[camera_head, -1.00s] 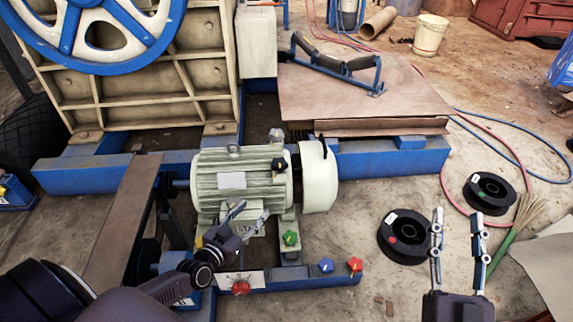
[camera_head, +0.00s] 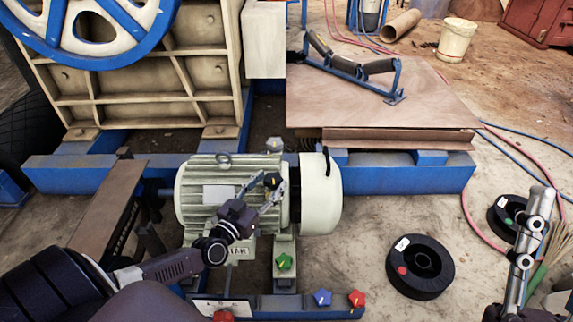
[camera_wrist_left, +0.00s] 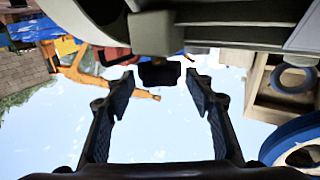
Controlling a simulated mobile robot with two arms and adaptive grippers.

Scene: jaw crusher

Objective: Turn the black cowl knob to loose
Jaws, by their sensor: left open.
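In the left wrist view, the black knob (camera_wrist_left: 158,73) shows between and just beyond the open fingertips of the left gripper (camera_wrist_left: 160,84). I cannot tell whether the fingers touch it. My right gripper (camera_head: 535,225) is at the right edge, seen edge-on, away from the motor.
Green (camera_head: 284,262), blue (camera_head: 322,297) and red (camera_head: 356,299) star knobs are low on the motor foot and blue frame. Another red knob (camera_head: 222,315) is at the bottom edge. Black spools (camera_head: 420,267) lie on the floor at the right.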

